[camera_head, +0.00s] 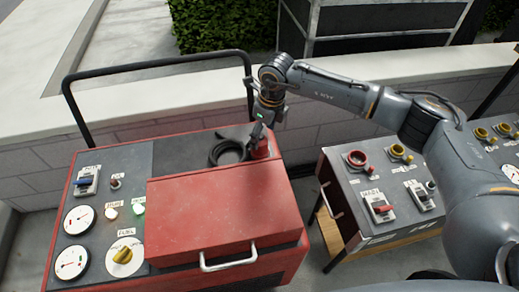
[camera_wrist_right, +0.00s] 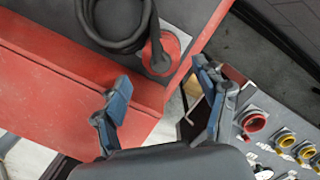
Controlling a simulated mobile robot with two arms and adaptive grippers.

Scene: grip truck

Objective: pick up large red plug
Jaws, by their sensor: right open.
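The large red plug (camera_head: 261,150) sits at the back right corner of the red machine's top, next to a coiled black cable. In the right wrist view the plug (camera_wrist_right: 172,46) shows as a red round piece with the dark cable end over it. My right gripper (camera_head: 262,124) is above the plug and partly covers it in the head view. In the wrist view the right gripper (camera_wrist_right: 160,78) has its two fingers apart with nothing between them, and the plug lies beyond the fingertips. My left gripper is not in view.
The black cable coil (camera_head: 228,152) lies left of the plug. The raised red cover (camera_head: 222,205) with its handle is in front. A grey panel (camera_head: 385,185) with red and yellow sockets stands to the right, across a gap. A low wall (camera_head: 180,115) runs behind.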

